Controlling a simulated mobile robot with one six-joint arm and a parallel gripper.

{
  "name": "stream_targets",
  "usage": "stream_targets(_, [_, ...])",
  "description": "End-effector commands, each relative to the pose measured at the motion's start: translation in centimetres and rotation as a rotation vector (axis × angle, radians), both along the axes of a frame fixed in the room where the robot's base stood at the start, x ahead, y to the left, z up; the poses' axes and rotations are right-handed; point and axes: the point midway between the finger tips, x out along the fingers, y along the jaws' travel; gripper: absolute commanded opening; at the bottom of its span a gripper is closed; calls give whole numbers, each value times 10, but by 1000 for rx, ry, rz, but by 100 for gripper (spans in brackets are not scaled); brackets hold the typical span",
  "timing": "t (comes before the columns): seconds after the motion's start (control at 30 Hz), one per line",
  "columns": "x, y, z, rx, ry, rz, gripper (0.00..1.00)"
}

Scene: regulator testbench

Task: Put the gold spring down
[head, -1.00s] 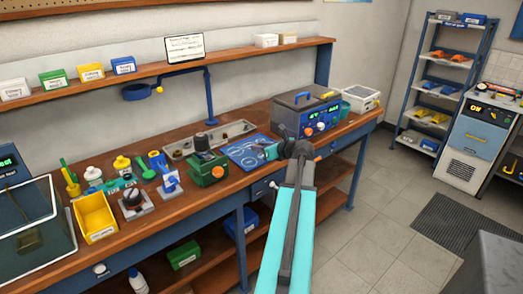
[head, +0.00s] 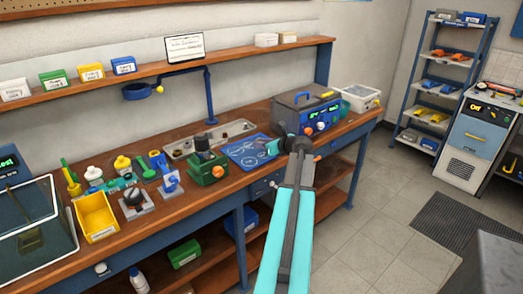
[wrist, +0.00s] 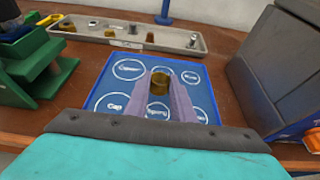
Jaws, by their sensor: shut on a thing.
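The gold spring (wrist: 159,84) is a small brownish-gold cylinder between the fingertips of my gripper (wrist: 161,92) in the wrist view. The fingers are shut on it, and it stands about upright. It is over the blue mat (wrist: 136,64), which has white labelled circles. I cannot tell whether its lower end touches the mat, since the fingers hide it. In the head view my gripper (head: 270,147) is at the right part of the blue mat (head: 247,143). The spring cannot be made out there.
A grey parts tray (wrist: 100,36) with small metal parts lies behind the mat. A green device (wrist: 40,75) stands left of it. A grey-blue instrument box (head: 306,112) stands close on the right. The mat's left side is clear.

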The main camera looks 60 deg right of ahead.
Motion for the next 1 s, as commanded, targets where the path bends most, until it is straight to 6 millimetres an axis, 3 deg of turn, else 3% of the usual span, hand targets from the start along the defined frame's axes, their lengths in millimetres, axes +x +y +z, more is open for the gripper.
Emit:
stream_targets(0.3, [0, 1, -30, 1, 1, 0, 1])
stream_targets(0.8, [-1, 0, -34, 1, 1, -1, 1])
stream_targets(0.83, [-1, 0, -34, 1, 1, -1, 26])
stream_targets(0.93, [-1, 0, -34, 1, 1, -1, 41])
stream_targets(1.0, [-1, 0, -34, 1, 1, -1, 41])
